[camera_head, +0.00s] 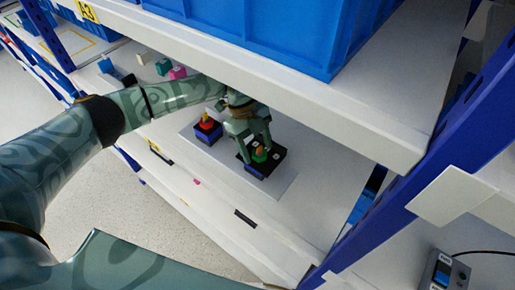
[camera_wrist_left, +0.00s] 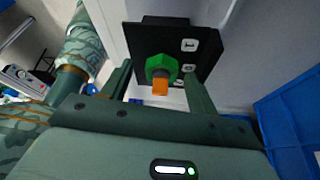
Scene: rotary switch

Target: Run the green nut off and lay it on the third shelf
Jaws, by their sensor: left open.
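The green nut (camera_head: 260,156) sits on an orange post on a black block (camera_head: 275,164), on the lower white shelf (camera_head: 308,200). My right gripper is out of view. I cannot tell which board is the third shelf.
A block with a red knob (camera_head: 208,123) stands just left on the same grey plate. A blue crate (camera_head: 265,28) sits on the upper shelf (camera_head: 330,105), which overhangs this area. Small coloured blocks (camera_head: 163,66) lie farther back. A blue rack post (camera_head: 440,150) stands at right.

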